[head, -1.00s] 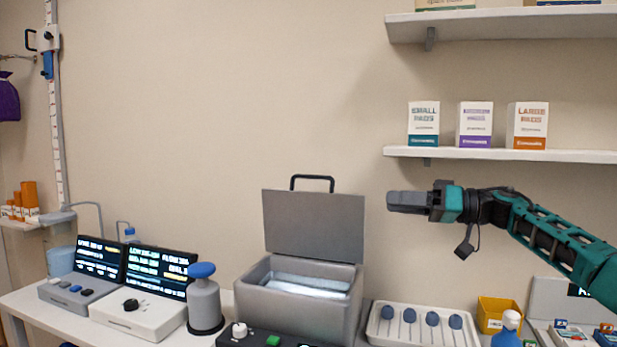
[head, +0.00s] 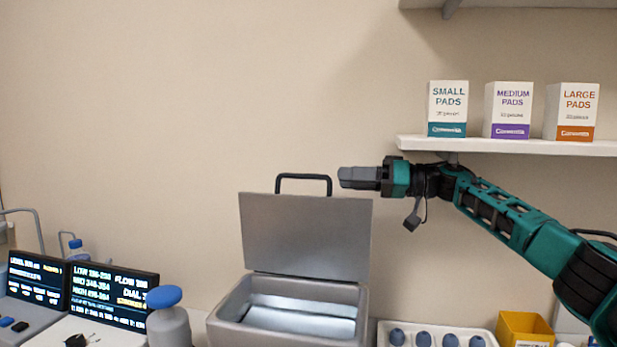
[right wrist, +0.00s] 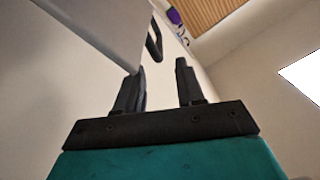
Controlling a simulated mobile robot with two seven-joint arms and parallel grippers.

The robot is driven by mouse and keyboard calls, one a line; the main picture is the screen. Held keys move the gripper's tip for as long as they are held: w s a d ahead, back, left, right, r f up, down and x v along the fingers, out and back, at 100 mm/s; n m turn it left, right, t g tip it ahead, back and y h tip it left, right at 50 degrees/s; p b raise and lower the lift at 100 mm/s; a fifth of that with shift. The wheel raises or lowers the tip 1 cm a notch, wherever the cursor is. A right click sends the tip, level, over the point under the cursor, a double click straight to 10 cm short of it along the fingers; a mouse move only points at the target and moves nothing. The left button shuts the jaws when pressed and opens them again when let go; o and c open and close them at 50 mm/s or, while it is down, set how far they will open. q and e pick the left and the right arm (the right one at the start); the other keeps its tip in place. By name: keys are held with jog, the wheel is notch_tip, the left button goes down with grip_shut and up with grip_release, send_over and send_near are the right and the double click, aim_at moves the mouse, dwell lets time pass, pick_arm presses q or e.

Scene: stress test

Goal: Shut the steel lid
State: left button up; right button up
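The steel lid (head: 305,235) stands raised at the back of the grey steel box (head: 225,335), with its black handle (head: 303,178) on the top edge. The box is open and its bright inside shows. My right gripper (head: 342,177) is at handle height, just right of the handle and by the lid's upper right corner. In the right wrist view its two fingers (right wrist: 160,75) are apart with nothing between them. The lid (right wrist: 100,25) and the handle (right wrist: 154,42) show beyond them there. My left gripper is out of view.
A shelf (head: 520,146) with pad boxes stands at the right, above my right arm. A blue-topped grey bottle (head: 168,325) and lit display units (head: 112,297) are left of the box. A white tray (head: 437,328) and a yellow bin (head: 524,328) are right of it.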

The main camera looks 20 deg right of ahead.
send_near(285, 176)
jog(key=x, duration=0.5)
jog(key=shift+w+d, duration=0.15)
jog(key=shift+w, duration=0.1)
jog(key=shift+c, duration=0.5)
grip_shut()
